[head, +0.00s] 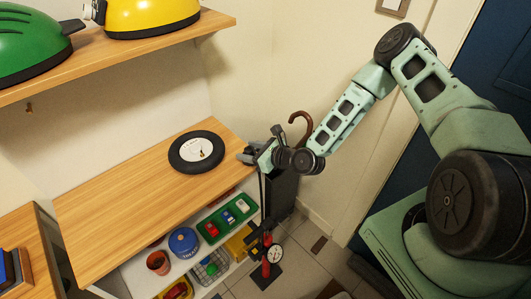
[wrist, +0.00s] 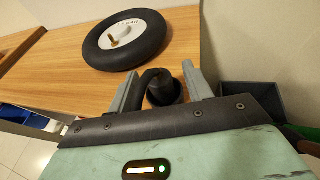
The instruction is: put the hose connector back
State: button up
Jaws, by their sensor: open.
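A black, bent hose connector (wrist: 165,90) shows in the wrist view, between the two grey fingers of my gripper (wrist: 162,76). The fingers stand apart, one on each side of it, and I cannot tell whether either touches it. The gripper body hides its lower part. In the head view my gripper (head: 258,149) is at the right end of the wooden shelf top (head: 120,210); the connector is too small to make out clearly there. A black wheel with a white hub (head: 197,150) lies flat on the shelf top, left of my gripper; it also shows in the wrist view (wrist: 127,38).
Below the top, a shelf holds a green tray of toy cars (head: 228,217), a blue tin (head: 183,241) and a brown cup (head: 158,262). A dark bin (head: 282,190) with a cane stands right. A pump with a gauge (head: 272,255) stands in front. Yellow and green helmets sit above.

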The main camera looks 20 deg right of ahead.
jog(key=b+v, duration=0.3)
jog(key=v, duration=1.3)
jog(key=shift+s+d+r, duration=0.15)
jog(key=shift+s+r, duration=0.05)
jog(key=shift+s, duration=0.15)
jog(key=s+a+n+g+h, duration=0.15)
jog(key=a+n+g, duration=0.45)
jog(key=n, duration=0.7)
jog(key=s+a+r+n+g+h, duration=0.2)
jog(key=s+a+r+n+g, duration=0.1)
jog(key=s+r+n, duration=0.6)
jog(key=s+a+r+n+g+h, duration=0.3)
jog(key=s+a+r+n, duration=0.3)
jog(key=n, duration=0.9)
jog(key=s+r, duration=0.3)
jog(key=shift+r+h, duration=0.35)
jog(key=shift+r, duration=0.05)
jog(key=shift+a, duration=0.1)
